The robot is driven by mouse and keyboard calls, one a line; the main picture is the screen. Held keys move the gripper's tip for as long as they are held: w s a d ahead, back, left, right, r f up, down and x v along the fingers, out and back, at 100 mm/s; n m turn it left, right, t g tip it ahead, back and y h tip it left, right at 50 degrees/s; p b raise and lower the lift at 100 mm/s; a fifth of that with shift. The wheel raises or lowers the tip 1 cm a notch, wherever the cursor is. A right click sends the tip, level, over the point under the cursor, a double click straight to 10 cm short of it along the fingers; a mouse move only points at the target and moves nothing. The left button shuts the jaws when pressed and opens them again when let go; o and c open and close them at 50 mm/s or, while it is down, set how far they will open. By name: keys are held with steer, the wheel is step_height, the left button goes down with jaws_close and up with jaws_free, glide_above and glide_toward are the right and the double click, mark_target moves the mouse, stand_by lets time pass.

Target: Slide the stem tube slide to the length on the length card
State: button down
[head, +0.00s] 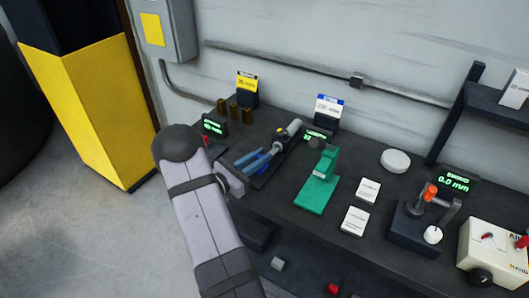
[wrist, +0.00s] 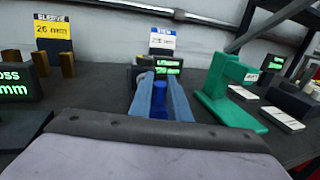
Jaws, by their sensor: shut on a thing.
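My gripper (wrist: 160,90) has its two blue fingers on either side of a small dark blue piece (wrist: 160,104), shut on it; it appears to be part of the stem tube slide.
A green stand (wrist: 222,92) is close on the right. A yellow SLEEVE card (wrist: 52,30), brown blocks (head: 235,110) and another readout (head: 213,126) are on the left. White cards (head: 355,220), a dark fixture with an orange knob (head: 430,193) and a switch box (head: 494,252) are farther right.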

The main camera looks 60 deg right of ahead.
steer(key=c, duration=1.7)
jaws_free()
steer(key=shift+o, duration=0.2)
steer(key=shift+w+a+b, duration=0.2)
steer(key=shift+a+b, duration=0.1)
steer(key=shift+a, duration=0.2)
steer(key=shift+b+v, duration=0.9)
steer(key=shift+v, duration=2.25)
steer(key=shift+s+d, duration=0.1)
